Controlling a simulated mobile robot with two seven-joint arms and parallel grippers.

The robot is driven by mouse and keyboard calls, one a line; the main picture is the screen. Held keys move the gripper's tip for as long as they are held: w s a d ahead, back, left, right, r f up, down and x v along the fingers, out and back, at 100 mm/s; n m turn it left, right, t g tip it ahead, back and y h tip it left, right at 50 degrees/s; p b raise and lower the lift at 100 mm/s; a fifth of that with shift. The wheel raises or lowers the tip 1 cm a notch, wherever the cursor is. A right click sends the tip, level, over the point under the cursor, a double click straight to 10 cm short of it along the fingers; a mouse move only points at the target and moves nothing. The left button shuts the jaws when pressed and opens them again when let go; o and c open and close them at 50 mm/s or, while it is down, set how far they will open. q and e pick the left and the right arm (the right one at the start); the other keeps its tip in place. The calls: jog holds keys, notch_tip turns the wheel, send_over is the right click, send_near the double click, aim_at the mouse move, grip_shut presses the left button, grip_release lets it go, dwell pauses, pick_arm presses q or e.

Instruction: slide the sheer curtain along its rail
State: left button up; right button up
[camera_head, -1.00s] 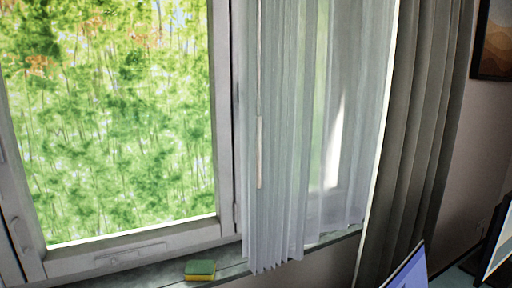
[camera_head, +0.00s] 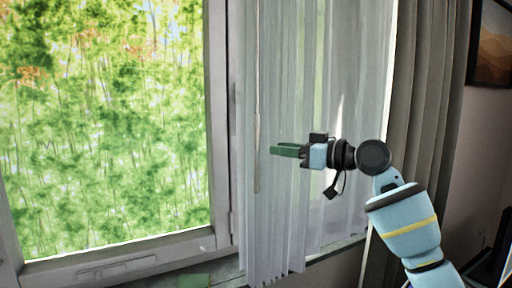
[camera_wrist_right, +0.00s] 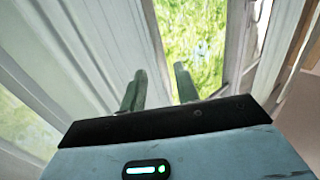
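The sheer curtain (camera_head: 275,215) hangs in pale vertical folds right of the window pane in the head view. Pale folds, likely the same curtain (camera_wrist_right: 75,40), fill the left of the right wrist view. A thin pale rod (camera_head: 257,100) hangs along the curtain's left part. My right gripper (camera_head: 272,150) points left in front of the curtain, its tips a little right of the rod. In the right wrist view its two green fingers (camera_wrist_right: 160,72) stand apart with nothing visible between them. Whether they touch the cloth is unclear. The rail and my left gripper are out of view.
A thick grey curtain (camera_head: 430,110) hangs to the right, behind my right arm. A framed picture (camera_head: 490,45) hangs on the right wall. The space before the window pane (camera_head: 105,120) is clear.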

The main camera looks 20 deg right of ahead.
aim_at(257, 142)
jog(key=shift+r+p+x, duration=0.25)
jog(key=shift+p+x, duration=0.05)
jog(key=shift+x, duration=1.6)
jog(key=shift+r+p+x, duration=0.2)
jog(key=shift+p+x, duration=0.05)
jog(key=shift+x, duration=1.65)
grip_shut()
